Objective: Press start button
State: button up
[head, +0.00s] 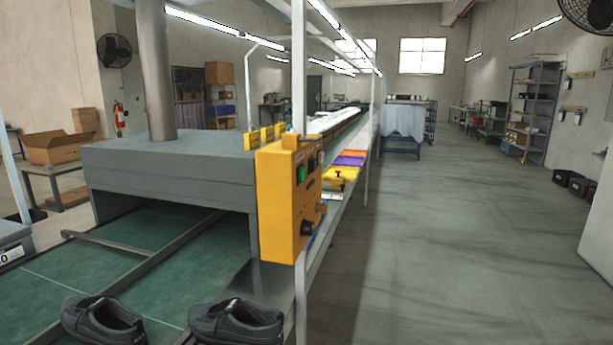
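An orange control box (275,205) is mounted on a white post beside the conveyor, near the middle of the view. Its narrow right-hand face shows a green button (302,174) in the upper part, a dark control to the right of it and a black round knob (306,228) lower down. The face is seen at a steep angle, and its labels are too small to read. I cannot tell for certain which control is the start button; the green one stands out. My gripper is not in view.
A green conveyor belt (125,262) runs under a grey metal hood (170,160). Two black shoes (103,320) (237,322) are in the foreground. A small yellow box with a red knob (338,174) sits behind the control box. The grey floor (450,250) to the right is open.

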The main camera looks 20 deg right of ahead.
grip_shut()
dwell(1.4)
